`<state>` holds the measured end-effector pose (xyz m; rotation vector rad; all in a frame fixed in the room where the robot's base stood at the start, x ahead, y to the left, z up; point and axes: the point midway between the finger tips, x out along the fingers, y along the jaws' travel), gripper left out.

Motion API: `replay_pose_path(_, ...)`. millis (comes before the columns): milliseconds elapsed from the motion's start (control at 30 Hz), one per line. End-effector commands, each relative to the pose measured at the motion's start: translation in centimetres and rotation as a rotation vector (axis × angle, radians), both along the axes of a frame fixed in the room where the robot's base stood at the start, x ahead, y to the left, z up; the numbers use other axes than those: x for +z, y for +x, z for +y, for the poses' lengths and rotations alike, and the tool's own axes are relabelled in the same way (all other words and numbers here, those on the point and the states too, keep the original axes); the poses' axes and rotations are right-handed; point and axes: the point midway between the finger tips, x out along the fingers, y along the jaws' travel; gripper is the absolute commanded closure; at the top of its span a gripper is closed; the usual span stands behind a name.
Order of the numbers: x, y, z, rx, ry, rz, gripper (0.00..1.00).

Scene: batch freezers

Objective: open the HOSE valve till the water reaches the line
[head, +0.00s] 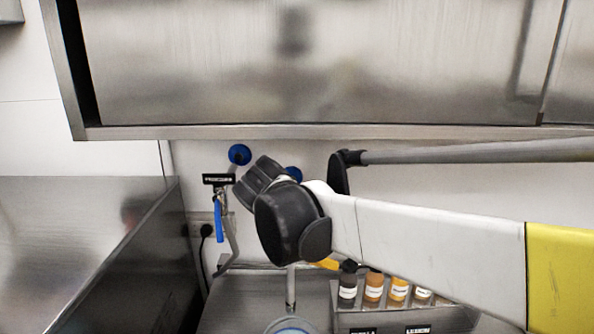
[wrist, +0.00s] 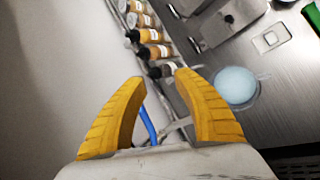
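In the wrist view my gripper (wrist: 160,95) has its two yellow fingers spread apart. A blue lever (wrist: 148,124) shows in the gap between them, near the finger bases; I cannot tell whether a finger touches it. In the head view my arm hides most of the gripper and whatever valve is behind it. A round vessel (wrist: 235,86) with pale blue contents stands on the steel counter; its rim also shows in the head view (head: 290,326). No fill line is readable. Another valve's blue lever (head: 219,220) hangs down at the left, under a black label (head: 218,179) too small to read surely.
Blue round fittings (head: 240,154) sit on the wall. A rack of labelled bottles (head: 373,290) stands on the counter right of the vessel. A steel cabinet (head: 300,65) overhangs the wall, and a steel basin (head: 75,240) is at the left.

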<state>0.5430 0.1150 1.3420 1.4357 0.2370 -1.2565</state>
Motion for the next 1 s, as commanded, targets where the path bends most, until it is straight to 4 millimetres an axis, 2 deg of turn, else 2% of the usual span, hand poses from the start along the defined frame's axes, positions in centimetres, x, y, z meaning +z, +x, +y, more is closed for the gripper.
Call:
replay_pose_path(33, -3.0, -1.6, -2.3, -0.052, 0.073, -0.019, 0.64)
replay_pose_path(200, -9.1, -7.1, -7.1, -0.24, 0.35, -0.109, 0.64)
replay_pose_path(400, -16.9, -13.3, -10.3, -0.487, 0.668, -0.247, 0.64)
replay_pose_path(533, -21.1, -16.1, -11.1, -0.626, 0.837, -0.334, 0.64)
replay_pose_path(600, -22.6, -17.0, -11.4, -0.683, 0.904, -0.371, 0.64)
replay_pose_path(700, -23.9, -17.8, -11.5, -0.735, 0.966, -0.407, 0.64)
replay_pose_path(1000, -24.2, -18.1, -11.5, -0.761, 0.999, -0.425, 0.64)
